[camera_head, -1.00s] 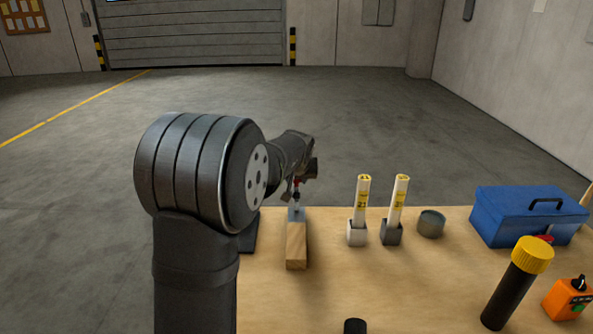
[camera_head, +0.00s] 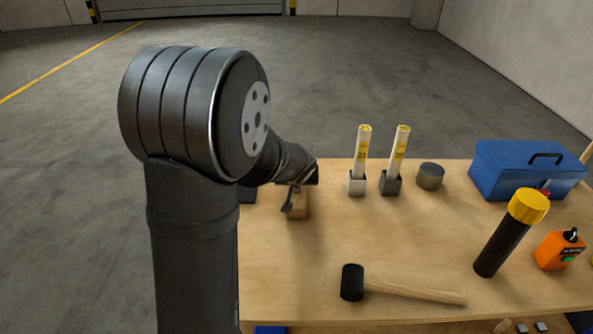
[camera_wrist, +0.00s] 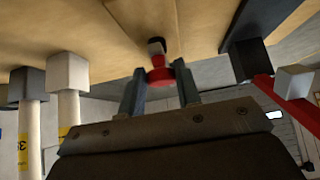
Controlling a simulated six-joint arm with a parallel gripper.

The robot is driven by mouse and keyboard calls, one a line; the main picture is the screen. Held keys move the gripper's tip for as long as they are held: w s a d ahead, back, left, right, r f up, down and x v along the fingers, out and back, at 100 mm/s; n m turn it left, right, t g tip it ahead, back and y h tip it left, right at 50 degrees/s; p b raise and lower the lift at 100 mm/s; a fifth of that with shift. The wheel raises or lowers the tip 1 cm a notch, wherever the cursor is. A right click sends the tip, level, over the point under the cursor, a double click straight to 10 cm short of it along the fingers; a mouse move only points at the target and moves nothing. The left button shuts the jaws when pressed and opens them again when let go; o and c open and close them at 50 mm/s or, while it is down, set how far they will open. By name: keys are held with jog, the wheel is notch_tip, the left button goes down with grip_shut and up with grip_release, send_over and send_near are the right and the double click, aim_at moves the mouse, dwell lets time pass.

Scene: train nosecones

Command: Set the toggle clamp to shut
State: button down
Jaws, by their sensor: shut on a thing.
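The toggle clamp's red handle (camera_wrist: 160,75) shows between my fingers in the wrist view, with a dark and pale piece just beyond it. My gripper (camera_wrist: 160,88) is shut on this red handle.
Two white tubes with yellow labels (camera_head: 362,150) (camera_head: 399,152) stand in small holders to the right. A grey tin (camera_head: 430,176), blue toolbox (camera_head: 528,170), black-and-yellow torch (camera_head: 508,238) and orange box (camera_head: 559,250) are farther right. A mallet (camera_head: 410,291) lies in front.

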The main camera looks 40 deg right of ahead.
jog(key=shift+s+a+f, duration=0.15)
jog(key=shift+f, duration=0.3)
jog(key=shift+s+a+f, duration=0.1)
jog(key=shift+f, duration=0.35)
jog(key=shift+d+r, duration=0.1)
jog(key=shift+r, duration=0.1)
jog(key=c, duration=1.1)
grip_release()
jog(key=shift+w, duration=0.1)
jog(key=shift+r, duration=0.1)
jog(key=v, duration=1.7)
jog(key=shift+r, duration=0.2)
jog(key=shift+w+d+f, duration=0.1)
jog(key=x, duration=1.7)
jog(key=shift+f, duration=0.1)
